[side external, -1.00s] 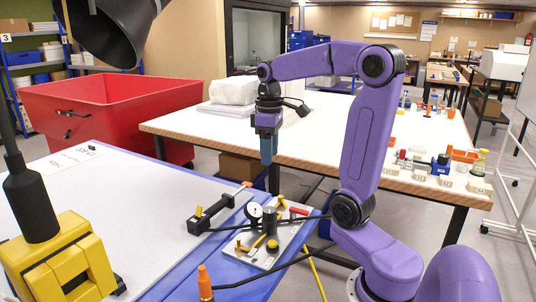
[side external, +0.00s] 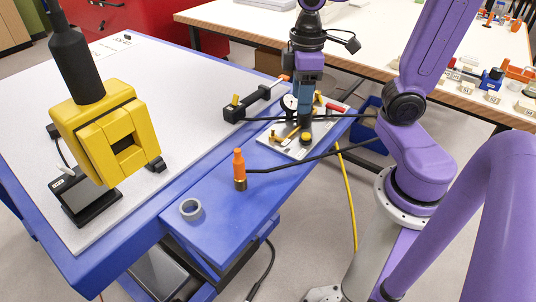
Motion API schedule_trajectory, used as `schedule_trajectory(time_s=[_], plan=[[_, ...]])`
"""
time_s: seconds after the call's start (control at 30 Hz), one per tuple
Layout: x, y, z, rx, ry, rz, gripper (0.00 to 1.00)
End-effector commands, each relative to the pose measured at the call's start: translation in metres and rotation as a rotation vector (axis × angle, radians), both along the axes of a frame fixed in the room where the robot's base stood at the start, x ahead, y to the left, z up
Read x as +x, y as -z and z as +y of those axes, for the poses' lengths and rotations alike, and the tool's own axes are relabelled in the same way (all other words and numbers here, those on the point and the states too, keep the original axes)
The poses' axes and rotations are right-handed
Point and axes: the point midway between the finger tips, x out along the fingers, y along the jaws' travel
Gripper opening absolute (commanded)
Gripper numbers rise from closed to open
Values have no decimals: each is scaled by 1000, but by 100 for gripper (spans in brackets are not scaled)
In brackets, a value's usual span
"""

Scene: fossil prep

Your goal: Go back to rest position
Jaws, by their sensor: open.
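My gripper (side external: 304,118) hangs pointing down from my purple arm at the upper middle of the side external view. Its blue-grey fingers overlap the fixture plate (side external: 272,142) in the picture. I cannot tell how high above it they are, or whether they touch anything there. The fingers are open, with nothing seen between them, though the gap is hard to make out. The plate carries a dial gauge (side external: 289,102), a red-handled clamp (side external: 335,108) and a yellow knob (side external: 306,138). The grey post there is largely hidden behind my gripper.
An orange-topped tool (side external: 239,168) stands on the blue bench edge, near a grey tape ring (side external: 190,209). A black holder (side external: 238,112) lies left of the plate. A yellow device (side external: 105,135) hangs over the pale mat (side external: 185,80). A yellow hose (side external: 349,195) drops beside the bench.

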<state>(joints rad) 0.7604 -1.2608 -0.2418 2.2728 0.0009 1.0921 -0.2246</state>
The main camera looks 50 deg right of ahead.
Motion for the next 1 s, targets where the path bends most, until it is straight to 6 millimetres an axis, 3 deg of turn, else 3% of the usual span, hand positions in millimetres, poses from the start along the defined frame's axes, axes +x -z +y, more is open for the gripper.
schedule_trajectory(time_s=[0.2,0.5,0.7,1.0], plan=[[-46,18,27,4,-155,-1,53],[-103,38,42,10,-326,-3,53],[-119,44,43,13,-370,-3,53],[-119,44,44,13,-372,-3,53]])
